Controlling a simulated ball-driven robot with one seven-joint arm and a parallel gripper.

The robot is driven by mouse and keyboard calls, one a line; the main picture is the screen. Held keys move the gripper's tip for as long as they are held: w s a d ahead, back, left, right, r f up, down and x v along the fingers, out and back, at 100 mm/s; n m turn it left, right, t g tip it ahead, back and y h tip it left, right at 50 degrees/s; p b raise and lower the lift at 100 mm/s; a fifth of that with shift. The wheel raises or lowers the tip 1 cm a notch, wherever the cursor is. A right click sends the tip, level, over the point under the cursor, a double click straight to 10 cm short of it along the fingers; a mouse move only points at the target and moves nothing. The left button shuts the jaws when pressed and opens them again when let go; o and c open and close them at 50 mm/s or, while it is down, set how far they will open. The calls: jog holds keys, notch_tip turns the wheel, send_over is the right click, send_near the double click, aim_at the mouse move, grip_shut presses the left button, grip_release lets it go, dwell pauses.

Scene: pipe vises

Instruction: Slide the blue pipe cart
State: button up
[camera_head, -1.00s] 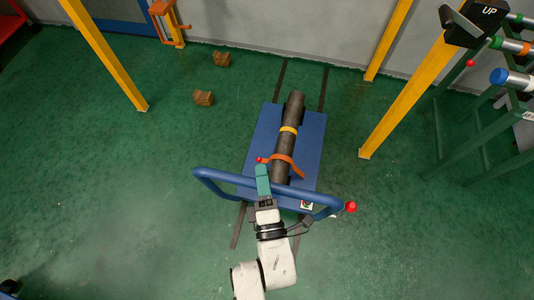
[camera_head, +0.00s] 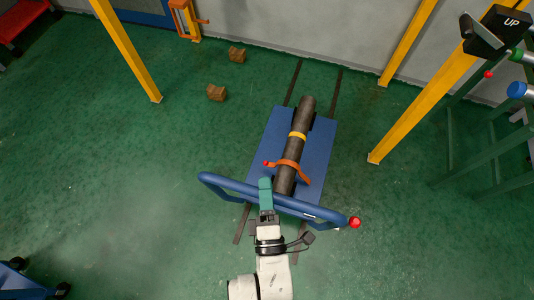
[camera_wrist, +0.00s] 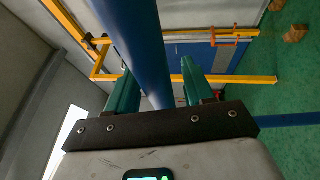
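The blue pipe cart (camera_head: 270,150) stands on the green floor, its flat deck carrying a dark pipe (camera_head: 292,158) with a yellow band and an orange strap. Its blue push handle (camera_head: 235,187) curves across the near side. It also passes between my fingers in the wrist view (camera_wrist: 135,40). My gripper (camera_head: 265,184), with green fingers, is at the handle, left of its middle. In the wrist view my gripper (camera_wrist: 158,75) has its fingers apart around the bar, with a gap on the right side; contact on the left finger cannot be told.
Dark floor strips (camera_head: 292,82) run beyond the deck toward the grey wall. Yellow posts (camera_head: 405,115) stand right of the cart and another (camera_head: 130,55) at left. Two brown blocks (camera_head: 217,93) lie left of the strips. A green rack (camera_head: 490,155) stands at far right.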

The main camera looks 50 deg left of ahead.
jog(key=b+v, duration=0.2)
jog(key=v, duration=0.8)
jog(key=shift+s+d+b, duration=0.25)
jog(key=shift+b, duration=0.1)
jog(key=shift+f, duration=0.15)
dwell(0.3)
